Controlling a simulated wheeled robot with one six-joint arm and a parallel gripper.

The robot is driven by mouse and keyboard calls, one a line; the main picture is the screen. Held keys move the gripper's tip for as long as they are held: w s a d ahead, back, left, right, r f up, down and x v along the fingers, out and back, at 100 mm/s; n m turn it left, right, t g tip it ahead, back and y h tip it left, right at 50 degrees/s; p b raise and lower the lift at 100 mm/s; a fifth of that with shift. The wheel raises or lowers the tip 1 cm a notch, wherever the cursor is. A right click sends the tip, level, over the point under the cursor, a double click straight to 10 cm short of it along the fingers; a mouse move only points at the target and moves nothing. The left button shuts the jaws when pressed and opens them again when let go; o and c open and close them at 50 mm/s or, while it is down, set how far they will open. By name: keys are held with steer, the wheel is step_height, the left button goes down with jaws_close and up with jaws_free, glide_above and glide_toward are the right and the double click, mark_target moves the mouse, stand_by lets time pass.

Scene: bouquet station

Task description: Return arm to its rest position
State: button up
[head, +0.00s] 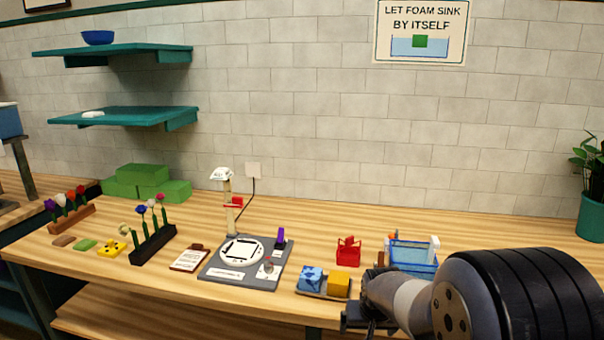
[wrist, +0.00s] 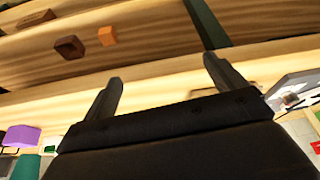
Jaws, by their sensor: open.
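My gripper (wrist: 162,85) is open in the wrist view, with two dark fingers spread apart and nothing between them. In the head view my arm reaches in from the lower right. Its end is by the table's front edge, close to the tray with the blue and yellow blocks; the fingers cannot be made out there. The wooden workbench (head: 110,275) runs across the head view.
The blue block (head: 311,278) and yellow block (head: 339,284) sit near my arm. Behind are a red caddy (head: 348,250) and a blue basin (head: 413,257). A grey station board (head: 222,272) and flower racks (head: 153,244) stand left. Bare wood lies behind the basin.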

steer(key=shift+s+d+f+n+p, duration=0.15)
steer(key=shift+s+f+p, duration=0.15)
steer(key=shift+s+f, duration=0.4)
steer(key=shift+s+a+f+n+p, duration=0.15)
steer(key=shift+s+f+p, duration=0.2)
steer(key=shift+f, duration=0.55)
steer(key=shift+s+d, duration=0.1)
